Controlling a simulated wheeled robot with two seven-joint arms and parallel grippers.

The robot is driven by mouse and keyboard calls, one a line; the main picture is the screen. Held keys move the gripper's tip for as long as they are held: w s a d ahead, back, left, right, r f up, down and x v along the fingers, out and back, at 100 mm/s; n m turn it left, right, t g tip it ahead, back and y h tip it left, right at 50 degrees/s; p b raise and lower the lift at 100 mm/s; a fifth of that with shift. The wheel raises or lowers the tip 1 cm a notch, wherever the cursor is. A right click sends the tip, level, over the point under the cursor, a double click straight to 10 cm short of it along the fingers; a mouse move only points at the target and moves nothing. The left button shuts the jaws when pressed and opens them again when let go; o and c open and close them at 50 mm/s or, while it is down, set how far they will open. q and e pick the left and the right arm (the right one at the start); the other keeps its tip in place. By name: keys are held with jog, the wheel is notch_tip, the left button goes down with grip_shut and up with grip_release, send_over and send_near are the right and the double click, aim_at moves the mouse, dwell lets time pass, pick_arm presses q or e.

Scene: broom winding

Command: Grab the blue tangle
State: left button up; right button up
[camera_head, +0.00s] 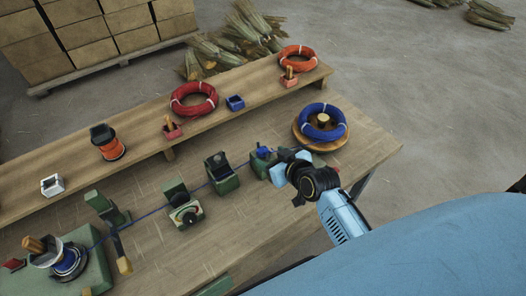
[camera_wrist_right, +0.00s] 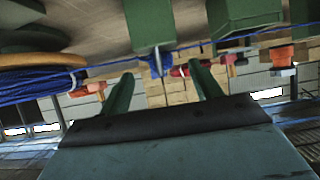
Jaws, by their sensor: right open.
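A small blue tangle (camera_head: 263,152) sits on the blue line at a green block (camera_head: 258,166) near the right end of the row of fixtures. In the right wrist view the blue tangle (camera_wrist_right: 158,65) lies between and beyond the fingertips, against a green post. My right gripper (camera_head: 279,165) is just to the right of it in the head view, partly hidden by its own wrist. In the wrist view my right gripper (camera_wrist_right: 161,74) has its two green fingers apart with nothing held. My left gripper is not in view.
A blue coil (camera_head: 334,110) lies around a peg on a round wooden base (camera_head: 336,146) beyond my right gripper. Several green fixtures stand along the line. A raised shelf (camera_head: 140,151) behind carries red and orange coils. Bare tabletop (camera_head: 243,228) lies in front.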

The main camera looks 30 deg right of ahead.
aim_at(269, 154)
jog(key=x, duration=0.4)
jog(key=shift+r, duration=0.15)
jog(key=shift+c, duration=0.2)
jog(key=c, duration=1)
jog(key=shift+r, duration=0.1)
